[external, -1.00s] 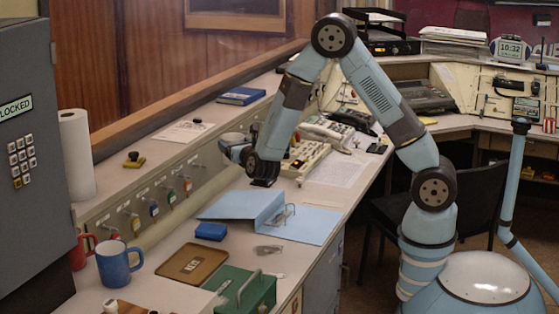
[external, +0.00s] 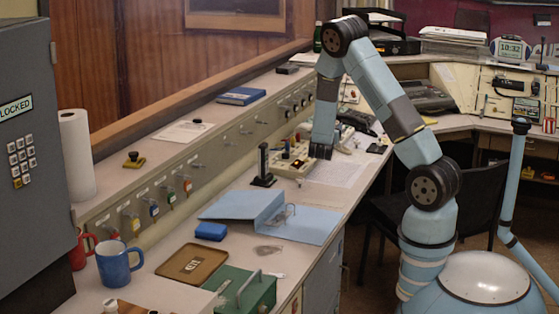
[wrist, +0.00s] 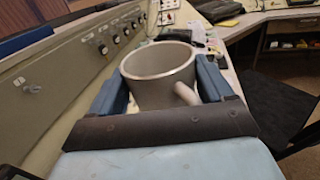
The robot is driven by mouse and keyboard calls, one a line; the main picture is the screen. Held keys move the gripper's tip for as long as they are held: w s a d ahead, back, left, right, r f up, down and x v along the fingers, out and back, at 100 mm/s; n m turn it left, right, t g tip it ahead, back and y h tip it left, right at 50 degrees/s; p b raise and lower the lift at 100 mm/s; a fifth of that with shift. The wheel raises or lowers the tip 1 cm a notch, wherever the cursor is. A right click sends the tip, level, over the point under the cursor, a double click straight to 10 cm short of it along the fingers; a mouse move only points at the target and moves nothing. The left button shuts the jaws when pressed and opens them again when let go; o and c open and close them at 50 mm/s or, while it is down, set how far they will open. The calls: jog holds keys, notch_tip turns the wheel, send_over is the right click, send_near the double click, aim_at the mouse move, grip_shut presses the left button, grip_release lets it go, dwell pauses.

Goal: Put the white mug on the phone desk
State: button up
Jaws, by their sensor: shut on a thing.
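The white mug (wrist: 150,95), looking light grey here, shows in the wrist view, upright between the two blue fingers of my gripper (wrist: 161,84). The gripper is shut on it, with the mug's handle towards the right finger. A dark telephone (external: 357,120) shows on the counter just beyond the forearm. A white phone beside it is largely hidden by the arm.
A cream button console (external: 293,161), a black upright stand (external: 263,168) and a paper sheet (external: 340,172) lie near the arm. A blue binder (external: 300,222) lies closer to the camera. The switch panel (external: 215,150) rises along the left, and a black chair (external: 475,190) stands at the right.

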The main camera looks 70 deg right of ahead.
jog(key=s+d+m+g, duration=0.3)
jog(key=s+d+g, duration=0.2)
jog(key=s+d, duration=0.75)
jog(key=shift+w+d+f, duration=1.25)
jog(key=shift+d+f, duration=0.25)
jog(key=shift+f, duration=0.8)
jog(key=shift+w+d+f, duration=1.2)
jog(key=shift+d+f, duration=0.25)
jog(key=shift+f, duration=0.85)
jog(key=shift+w+d+f, duration=1.25)
jog(key=shift+d+f, duration=0.25)
jog(key=shift+f, duration=0.8)
jog(key=shift+f, duration=0.1)
jog(key=o, duration=1.1)
jog(key=shift+o, duration=0.2)
jog(key=a, duration=1.2)
jog(key=shift+w, duration=0.3)
